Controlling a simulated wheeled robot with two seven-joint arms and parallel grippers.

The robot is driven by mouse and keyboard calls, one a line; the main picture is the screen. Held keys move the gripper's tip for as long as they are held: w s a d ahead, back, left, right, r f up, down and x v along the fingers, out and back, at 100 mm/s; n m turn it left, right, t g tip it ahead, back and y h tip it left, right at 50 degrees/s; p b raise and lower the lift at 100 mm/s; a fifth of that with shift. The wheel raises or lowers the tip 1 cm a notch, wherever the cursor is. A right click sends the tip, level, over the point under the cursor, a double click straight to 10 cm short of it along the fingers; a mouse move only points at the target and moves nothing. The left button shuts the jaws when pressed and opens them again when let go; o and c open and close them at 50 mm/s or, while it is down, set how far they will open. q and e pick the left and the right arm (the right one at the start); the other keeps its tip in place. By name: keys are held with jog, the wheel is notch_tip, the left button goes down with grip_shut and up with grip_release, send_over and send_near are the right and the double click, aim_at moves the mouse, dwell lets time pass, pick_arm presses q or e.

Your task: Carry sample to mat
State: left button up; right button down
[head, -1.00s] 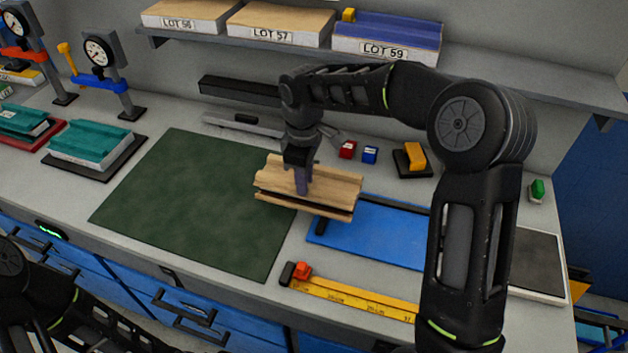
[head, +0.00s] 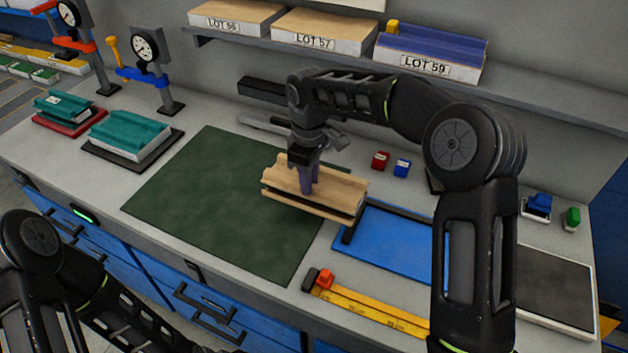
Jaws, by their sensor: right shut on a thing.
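The sample (head: 290,185) is a wood-coloured, ridged sandwich panel with a dark layer low in its side. My right gripper (head: 309,190) points down and is shut on it near its middle. The sample covers part of the right side of the dark green mat (head: 205,215) in the head view and reaches past the mat's right edge. It seems held above the bench, but the exact height is hard to tell. The visible part of the mat is bare. My left arm shows at lower left; its gripper is out of the picture.
A blue board (head: 395,240) with a dark bar lies right of the sample. A yellow ruler (head: 375,308) lies in front. Red (head: 380,160) and blue (head: 402,168) blocks stand behind. Teal panels (head: 125,137) and dial gauges (head: 146,48) are at left. A shelf (head: 350,65) runs above.

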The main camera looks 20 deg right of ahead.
jog(key=w+a, duration=0.7)
jog(key=a, duration=0.2)
jog(key=shift+w+a, duration=0.15)
jog(key=shift+a, duration=0.2)
dwell(0.8)
jog(key=shift+r, duration=0.1)
